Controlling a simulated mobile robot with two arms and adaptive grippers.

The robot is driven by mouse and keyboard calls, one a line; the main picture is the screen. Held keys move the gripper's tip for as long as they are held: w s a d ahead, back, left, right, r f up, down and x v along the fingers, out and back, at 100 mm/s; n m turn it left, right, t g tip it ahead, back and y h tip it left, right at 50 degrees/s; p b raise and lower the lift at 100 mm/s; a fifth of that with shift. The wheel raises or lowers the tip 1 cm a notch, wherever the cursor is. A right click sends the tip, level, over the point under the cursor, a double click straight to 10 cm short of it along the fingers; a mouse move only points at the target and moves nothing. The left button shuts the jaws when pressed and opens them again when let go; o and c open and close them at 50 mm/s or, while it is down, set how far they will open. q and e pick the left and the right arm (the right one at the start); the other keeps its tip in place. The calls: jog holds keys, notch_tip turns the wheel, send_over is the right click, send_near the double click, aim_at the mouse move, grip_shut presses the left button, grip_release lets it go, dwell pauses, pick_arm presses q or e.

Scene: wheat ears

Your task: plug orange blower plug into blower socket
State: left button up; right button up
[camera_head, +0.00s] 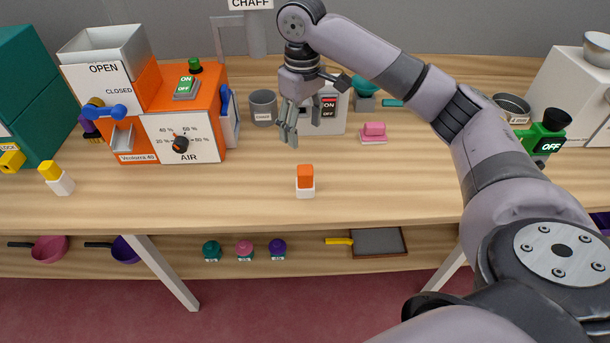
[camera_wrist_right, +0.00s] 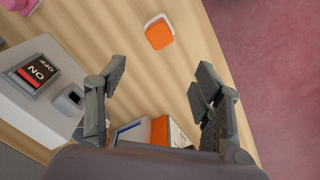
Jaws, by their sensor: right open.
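The orange plug (camera_head: 305,176) stands upright on the table with a white base under it. It also shows in the right wrist view (camera_wrist_right: 159,36), beyond the fingertips. My right gripper (camera_head: 304,133) is open and empty, pointing down above the table, behind the plug and apart from it. Both spread fingers show in the right wrist view (camera_wrist_right: 159,76). A light grey box (camera_head: 337,124) with a red and black switch stands behind the gripper, partly hidden by it. The wrist view shows a small dark-framed opening (camera_wrist_right: 70,98) beside its switch; I cannot tell surely whether this is the blower socket.
An orange machine (camera_head: 210,110) stands left, with a grey cup (camera_head: 263,107) beside it. A yellow-topped white block (camera_head: 58,179) stands front left. A pink block (camera_head: 374,132) lies right of the grey box. The table around the orange plug is clear.

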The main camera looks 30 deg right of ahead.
aim_at(305, 170)
notch_tip(305, 170, down, 9)
jog(key=shift+f+p, duration=0.2)
jog(key=shift+p, duration=0.7)
jog(key=shift+s+f, duration=0.1)
jog(key=shift+f, duration=0.2)
jog(key=f, duration=0.1)
jog(key=f+p, duration=0.1)
jog(key=f, duration=0.1)
jog(key=shift+s+d+f+p, duration=0.2)
jog(key=shift+s+f+p, duration=0.05)
jog(key=shift+f+p, duration=0.15)
jog(key=shift+w+f, duration=0.1)
jog(key=shift+f, duration=0.3)
jog(key=c, duration=1.3)
jog(key=shift+o, duration=0.2)
jog(key=shift+r, duration=0.15)
